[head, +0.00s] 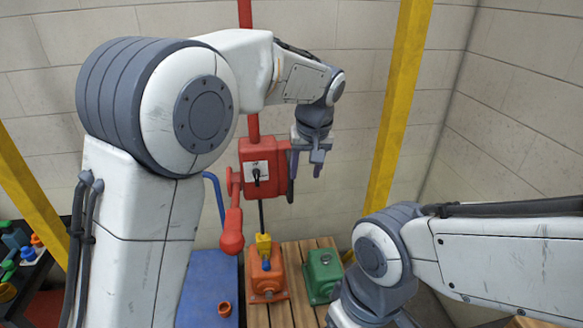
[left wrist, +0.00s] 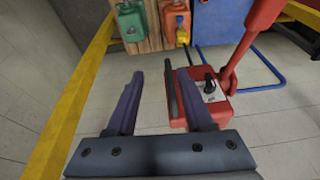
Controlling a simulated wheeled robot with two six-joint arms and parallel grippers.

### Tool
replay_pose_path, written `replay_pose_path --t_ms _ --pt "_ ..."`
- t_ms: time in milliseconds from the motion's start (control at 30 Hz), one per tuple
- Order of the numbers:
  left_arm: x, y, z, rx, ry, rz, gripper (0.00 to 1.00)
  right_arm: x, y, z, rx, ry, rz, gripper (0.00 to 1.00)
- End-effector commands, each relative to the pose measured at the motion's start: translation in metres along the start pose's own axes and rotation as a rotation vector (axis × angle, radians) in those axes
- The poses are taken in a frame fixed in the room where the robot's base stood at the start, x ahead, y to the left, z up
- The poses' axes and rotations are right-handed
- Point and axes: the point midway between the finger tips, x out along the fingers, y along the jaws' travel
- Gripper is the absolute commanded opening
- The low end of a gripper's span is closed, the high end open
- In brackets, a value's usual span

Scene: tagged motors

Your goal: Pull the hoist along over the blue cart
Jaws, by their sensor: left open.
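The red hoist (head: 262,165) hangs on a red upright, with a red lever (head: 232,225) at its left and a black grip (head: 291,186) on its right side. A cable runs down to a yellow hook (head: 263,243) at the orange motor (head: 267,284) on the wooden pallet (head: 283,314). The blue cart (head: 205,275) is left of the pallet. My left gripper (head: 306,168) is open beside the hoist. In the left wrist view the black grip (left wrist: 171,88) appears between its fingers, nearer the right one; contact is unclear. My right gripper is out of view.
A green motor (head: 322,272) stands right of the orange one. A small orange pot (head: 225,309) is on the cart. Yellow posts (head: 395,110) stand left and right. A dark shelf with coloured items (head: 22,262) is at far left.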

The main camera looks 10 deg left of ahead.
Motion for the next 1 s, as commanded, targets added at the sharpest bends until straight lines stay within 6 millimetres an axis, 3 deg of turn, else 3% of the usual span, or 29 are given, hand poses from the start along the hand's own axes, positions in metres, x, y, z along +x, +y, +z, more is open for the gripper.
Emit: replay_pose_path --t_ms 33,100,233,433,800,1000 --pt "0.006 -0.003 -0.024 -0.065 0.021 -0.017 0.52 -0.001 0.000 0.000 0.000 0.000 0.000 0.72" --pt "0.011 -0.006 -0.047 -0.137 0.049 -0.033 0.52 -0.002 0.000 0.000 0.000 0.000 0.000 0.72" --pt "0.017 -0.012 -0.071 -0.216 0.079 -0.051 0.52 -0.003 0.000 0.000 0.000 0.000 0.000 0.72" --pt "0.031 -0.014 -0.077 -0.236 0.084 -0.056 0.52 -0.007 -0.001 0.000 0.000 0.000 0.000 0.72" --pt "0.096 -0.018 -0.082 -0.233 0.082 -0.055 0.52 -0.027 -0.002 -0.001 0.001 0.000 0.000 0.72" --pt "0.117 -0.019 -0.084 -0.234 0.085 -0.053 0.52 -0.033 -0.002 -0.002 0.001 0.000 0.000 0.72"
